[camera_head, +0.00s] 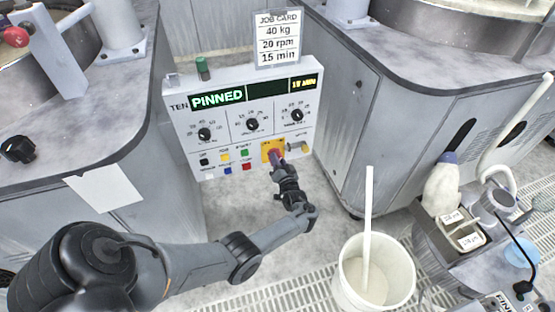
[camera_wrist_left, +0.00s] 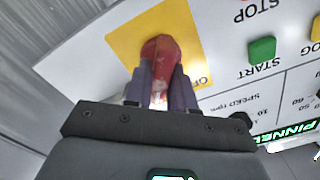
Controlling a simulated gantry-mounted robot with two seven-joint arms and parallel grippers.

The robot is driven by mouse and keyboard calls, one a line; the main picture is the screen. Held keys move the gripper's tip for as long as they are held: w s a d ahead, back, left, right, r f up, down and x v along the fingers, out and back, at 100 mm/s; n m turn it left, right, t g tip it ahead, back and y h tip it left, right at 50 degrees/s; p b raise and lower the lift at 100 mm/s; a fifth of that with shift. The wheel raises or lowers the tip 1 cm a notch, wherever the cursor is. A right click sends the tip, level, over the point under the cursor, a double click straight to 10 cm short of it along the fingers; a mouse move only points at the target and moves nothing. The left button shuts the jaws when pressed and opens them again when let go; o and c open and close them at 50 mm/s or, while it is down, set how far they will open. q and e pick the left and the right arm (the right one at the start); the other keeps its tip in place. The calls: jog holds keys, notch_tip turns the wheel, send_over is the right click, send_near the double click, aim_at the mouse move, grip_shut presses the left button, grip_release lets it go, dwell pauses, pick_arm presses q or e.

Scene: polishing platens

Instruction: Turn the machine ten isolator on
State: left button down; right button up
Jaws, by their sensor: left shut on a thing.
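The machine ten control panel (camera_head: 228,128) carries the label TEN and a lit display reading PINNED. Its isolator is a red handle on a yellow plate (camera_head: 266,147) at the panel's lower right. In the left wrist view the red isolator handle (camera_wrist_left: 161,55) stands in front of the yellow plate (camera_wrist_left: 125,38). My left gripper (camera_head: 277,160) is at the isolator, and its fingers (camera_wrist_left: 161,88) are shut on the red handle. The gripper hides part of the handle and the plate's lettering. My right gripper is not in view.
A green START button (camera_wrist_left: 262,50) is beside the isolator plate. A job card (camera_head: 277,38) stands above the panel. A white bucket (camera_head: 345,300) with a stick is on the grated floor. Grey machine cabinets (camera_head: 395,120) flank the panel.

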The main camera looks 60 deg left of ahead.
pick_arm(q)
jog(key=shift+m, duration=0.6)
jog(key=c, duration=1)
grip_release()
jog(key=shift+c, duration=0.2)
jog(key=shift+d, duration=0.1)
jog(key=p+v, duration=0.3)
jog(key=v, duration=0.7)
jog(key=shift+d, duration=0.3)
jog(key=shift+s, duration=0.1)
